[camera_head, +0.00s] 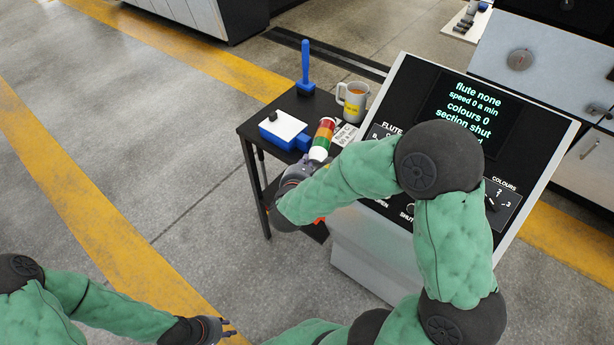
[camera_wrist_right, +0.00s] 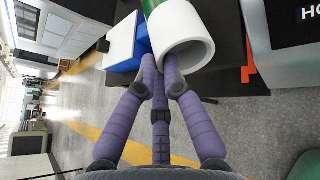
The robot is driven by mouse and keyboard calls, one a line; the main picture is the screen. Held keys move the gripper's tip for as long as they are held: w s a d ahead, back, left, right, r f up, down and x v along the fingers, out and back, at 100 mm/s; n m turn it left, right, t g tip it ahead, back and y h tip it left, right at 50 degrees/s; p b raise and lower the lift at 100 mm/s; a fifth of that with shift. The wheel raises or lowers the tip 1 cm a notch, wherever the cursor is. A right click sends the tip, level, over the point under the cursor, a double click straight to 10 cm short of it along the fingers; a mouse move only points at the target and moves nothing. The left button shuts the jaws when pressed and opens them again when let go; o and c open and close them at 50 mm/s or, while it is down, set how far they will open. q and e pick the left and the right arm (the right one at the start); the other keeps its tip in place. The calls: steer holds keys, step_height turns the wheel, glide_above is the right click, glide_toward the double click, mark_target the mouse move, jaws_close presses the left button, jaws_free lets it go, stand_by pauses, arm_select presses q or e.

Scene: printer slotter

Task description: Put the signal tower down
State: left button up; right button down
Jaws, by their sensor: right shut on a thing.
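The signal tower (camera_head: 326,134) has red, orange and green bands and a white end. It is tilted, its white end towards my right gripper and its red end away. My right gripper (camera_head: 306,168) is shut on it at the white end, over the near side of the small black table. In the right wrist view the white hollow end (camera_wrist_right: 189,45) sits at the fingertips (camera_wrist_right: 165,78), with a green band beyond it. My left gripper (camera_head: 222,329) is low in the head view, apart from everything; its finger opening is too small to tell.
The control console (camera_head: 400,95) stands close on the right. Open floor lies left.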

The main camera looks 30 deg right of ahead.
steer(key=shift+f+b, duration=0.95)
steer(key=shift+f, duration=1.6)
steer(key=c, duration=1.4)
jaws_free()
steer(key=shift+f, duration=0.1)
steer(key=shift+o, duration=0.2)
